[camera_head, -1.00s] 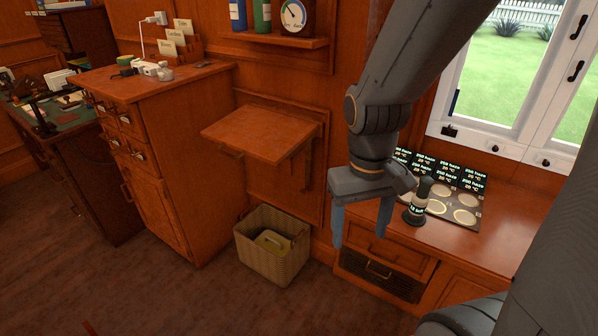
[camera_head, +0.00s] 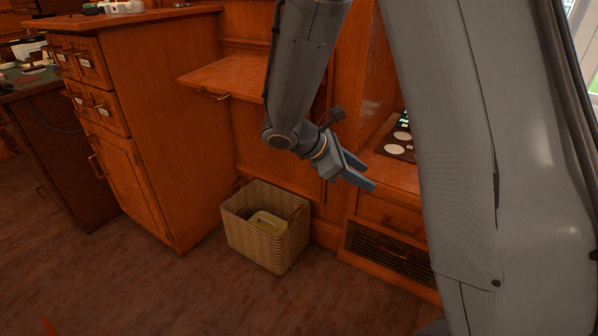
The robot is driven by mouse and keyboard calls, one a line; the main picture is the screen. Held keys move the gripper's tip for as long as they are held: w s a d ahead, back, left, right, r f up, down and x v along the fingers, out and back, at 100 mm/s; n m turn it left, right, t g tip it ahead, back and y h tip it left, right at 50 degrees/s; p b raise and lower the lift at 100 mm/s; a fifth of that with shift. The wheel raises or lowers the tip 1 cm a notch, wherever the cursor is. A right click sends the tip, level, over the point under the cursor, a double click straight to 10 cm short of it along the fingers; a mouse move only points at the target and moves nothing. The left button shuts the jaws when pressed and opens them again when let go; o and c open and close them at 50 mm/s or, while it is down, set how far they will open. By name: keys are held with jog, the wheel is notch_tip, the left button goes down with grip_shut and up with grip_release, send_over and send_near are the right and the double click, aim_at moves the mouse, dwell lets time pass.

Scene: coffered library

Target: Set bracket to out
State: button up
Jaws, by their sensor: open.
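The wooden wall shelf (camera_head: 222,78) stands out level from the panelled wall, with a small brass handle (camera_head: 213,96) under its front edge. Its support bracket is mostly hidden behind my arm, so I cannot tell its position. My gripper (camera_head: 366,173) is open and empty.
A wicker basket (camera_head: 262,240) with a pale-handled item inside stands on the floor below the shelf. A drawer cabinet (camera_head: 150,130) is at left. A counter (camera_head: 395,172) with a dark cooking plate (camera_head: 399,142) is at right. My arm covers much of the right side.

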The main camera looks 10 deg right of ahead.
jog(key=w+a+f+n+t+h+b, duration=0.1)
jog(key=w+a+f+n+t+b, duration=0.15)
jog(key=w+f+b, duration=0.4)
jog(key=w+a+f+n+t+h+b, duration=0.2)
jog(key=w+f+n+t+b, duration=0.15)
jog(key=w, duration=0.65)
jog(key=n+t+b, duration=0.6)
jog(key=n+b, duration=0.1)
jog(key=b, duration=0.1)
send_near(300, 158)
jog(key=x, duration=0.3)
jog(key=b+x, duration=0.3)
jog(key=x, duration=0.4)
grip_shut()
